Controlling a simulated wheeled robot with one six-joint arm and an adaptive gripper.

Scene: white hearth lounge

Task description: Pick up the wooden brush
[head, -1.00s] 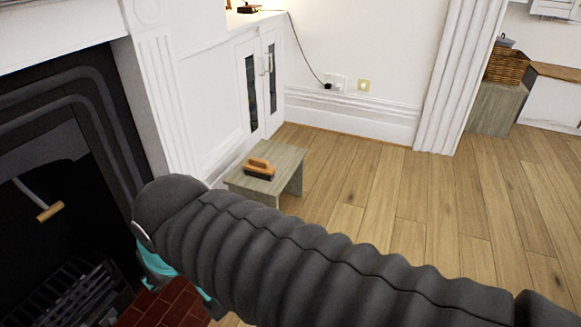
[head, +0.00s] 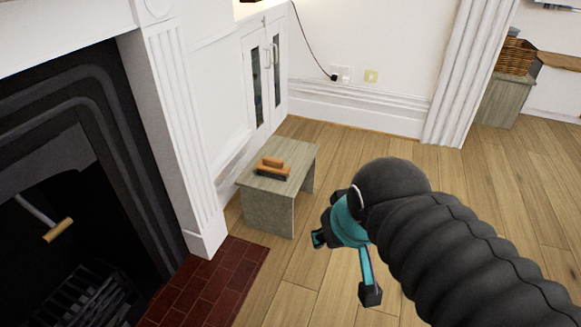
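The wooden brush (head: 272,168) lies on top of a small grey-brown wooden stool (head: 306,152) beside the fireplace surround. It has an orange-brown wooden back and handle with a dark band along its lower part. My gripper (head: 344,268) is in front and to the right of the stool, apart from the brush. Its teal and black fingers are spread, with nothing between them. The brush is in full view.
The fireplace (head: 60,150) with a red tiled hearth (head: 215,285) is at the left. White cabinets (head: 262,75) stand behind the stool. Wooden floor (head: 370,150) is open to the right. A wicker basket (head: 513,56) sits at the far right.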

